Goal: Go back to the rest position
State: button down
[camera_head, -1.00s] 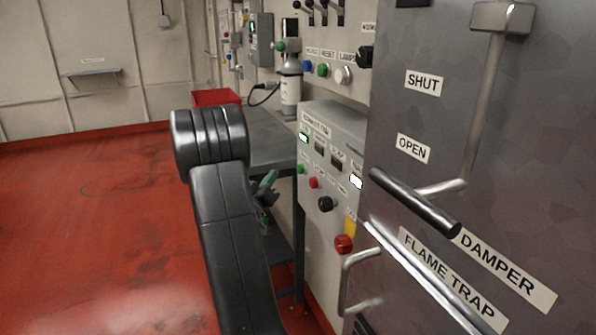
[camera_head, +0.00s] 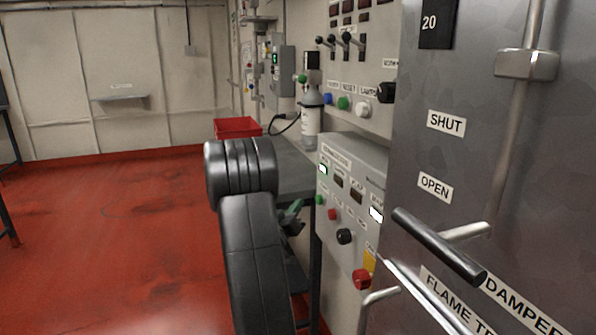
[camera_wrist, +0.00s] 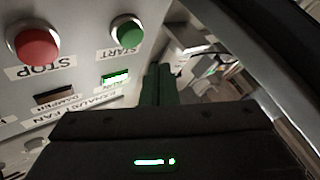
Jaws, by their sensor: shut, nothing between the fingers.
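My gripper (camera_wrist: 160,84) shows in the wrist view as dark green fingers close together beyond its black body, with nothing between them. In the head view part of it (camera_head: 291,211) shows green behind my black arm, beside the grey control box; the rest is hidden by the arm. In the wrist view a red STOP button (camera_wrist: 35,41) and a green START button (camera_wrist: 127,30) are on the panel at upper left, with a lit green window (camera_wrist: 115,78) below. I cannot tell whether the fingers touch the panel; they look apart from it.
The control box (camera_head: 352,165) and a grey cabinet with a black-gripped lever (camera_head: 438,245) stand close on the right. A table (camera_head: 293,170) with a red crate (camera_head: 238,127) and a bottle (camera_head: 311,120) is behind my arm. Red floor (camera_head: 110,230) on the left is open.

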jog(key=shift+r+p, duration=0.25)
jog(key=shift+p, duration=0.6)
jog(key=s+a, duration=0.2)
jog(key=a, duration=0.3)
jog(key=shift+a+f+b, duration=0.2)
jog(key=shift+a+b, duration=0.1)
jog(key=shift+a, duration=0.1)
jog(key=shift+w+d, duration=0.1)
